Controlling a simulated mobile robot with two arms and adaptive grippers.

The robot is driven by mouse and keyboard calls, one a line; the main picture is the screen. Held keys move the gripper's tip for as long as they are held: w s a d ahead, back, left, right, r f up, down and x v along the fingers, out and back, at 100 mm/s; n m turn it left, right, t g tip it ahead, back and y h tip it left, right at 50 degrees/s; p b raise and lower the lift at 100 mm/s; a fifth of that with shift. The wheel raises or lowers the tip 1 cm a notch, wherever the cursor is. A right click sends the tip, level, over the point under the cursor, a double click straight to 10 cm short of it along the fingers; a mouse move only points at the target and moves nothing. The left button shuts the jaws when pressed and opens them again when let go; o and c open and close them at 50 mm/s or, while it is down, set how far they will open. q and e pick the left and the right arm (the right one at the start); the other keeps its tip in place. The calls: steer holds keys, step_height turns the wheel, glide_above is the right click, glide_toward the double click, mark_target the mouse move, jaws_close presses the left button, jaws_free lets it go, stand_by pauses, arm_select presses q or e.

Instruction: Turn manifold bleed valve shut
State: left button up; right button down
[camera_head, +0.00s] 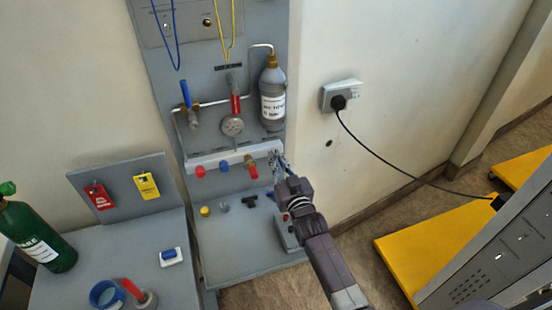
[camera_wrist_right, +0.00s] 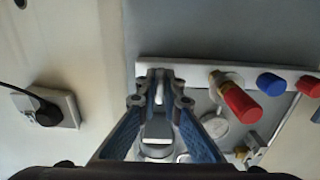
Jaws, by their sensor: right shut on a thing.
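The manifold is a pale grey bar (camera_head: 225,156) on the grey panel; it also shows at the top of the right wrist view (camera_wrist_right: 215,68). My right gripper (camera_head: 279,166) is at the bar's right end in the head view. In the right wrist view its two blue fingers (camera_wrist_right: 159,98) close around a small silvery part at the bar, which I take as the manifold bleed valve (camera_wrist_right: 158,92). In the head view the fingers hide that valve, and its exact angle is hard to tell. My left gripper is not in view.
Red (camera_head: 200,171) and blue (camera_head: 225,168) knobs and a red-handled valve (camera_head: 252,171) sit along the bar, left of my gripper. A grey bottle (camera_head: 273,95) and gauge (camera_head: 232,126) are above. A wall socket (camera_head: 341,95) with a black cable is to the right.

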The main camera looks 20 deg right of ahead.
steer(key=shift+f, duration=0.2)
steer(key=c, duration=2.1)
jaws_free()
steer(key=shift+r, duration=0.1)
steer(key=s, duration=1.2)
steer(key=shift+d, duration=0.2)
